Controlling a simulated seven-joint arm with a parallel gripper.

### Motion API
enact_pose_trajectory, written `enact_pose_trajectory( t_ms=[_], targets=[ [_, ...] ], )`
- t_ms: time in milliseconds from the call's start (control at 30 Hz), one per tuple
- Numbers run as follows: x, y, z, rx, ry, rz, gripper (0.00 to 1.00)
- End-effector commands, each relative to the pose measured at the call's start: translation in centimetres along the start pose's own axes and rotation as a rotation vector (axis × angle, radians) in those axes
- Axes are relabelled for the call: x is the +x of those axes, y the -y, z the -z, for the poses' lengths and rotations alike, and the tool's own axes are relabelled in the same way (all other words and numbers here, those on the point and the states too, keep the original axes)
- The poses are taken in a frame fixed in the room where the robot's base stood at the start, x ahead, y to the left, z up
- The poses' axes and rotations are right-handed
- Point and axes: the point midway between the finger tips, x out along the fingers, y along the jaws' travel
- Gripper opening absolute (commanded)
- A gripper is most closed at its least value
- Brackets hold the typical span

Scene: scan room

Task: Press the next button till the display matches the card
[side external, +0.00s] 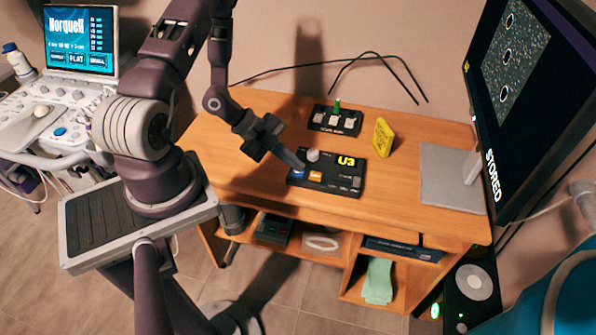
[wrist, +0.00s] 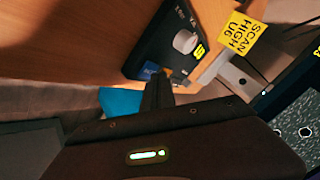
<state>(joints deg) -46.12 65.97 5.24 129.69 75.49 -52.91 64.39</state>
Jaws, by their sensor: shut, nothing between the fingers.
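A black control box (side external: 342,187) sits on the wooden desk, with a grey knob (side external: 313,155), a blue button (side external: 298,174) and an orange button (side external: 316,175). The button labels are too small to read. Its yellow display (side external: 346,161) reads U3. A yellow card (side external: 383,138) stands behind it to the right; in the wrist view the card (wrist: 240,38) reads SCAN HIGH U6. My gripper (side external: 299,166) is shut and empty, its tips at the blue button's edge; I cannot tell whether they touch. The wrist view shows the fingertips (wrist: 155,77) beside the blue button (wrist: 149,68).
A large monitor (side external: 530,100) reading STORED stands on a grey base (side external: 450,180) at right. Black cables lie along the wall.

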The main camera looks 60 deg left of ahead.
Motion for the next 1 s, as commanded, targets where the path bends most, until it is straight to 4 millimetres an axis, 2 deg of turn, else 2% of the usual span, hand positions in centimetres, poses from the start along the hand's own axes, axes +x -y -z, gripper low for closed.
enact_pose_trajectory(
  t_ms=[1000],
  targets=[
    [0.40, -0.27, -0.32, 0.000, 0.000, 0.000, 0.00]
  ],
)
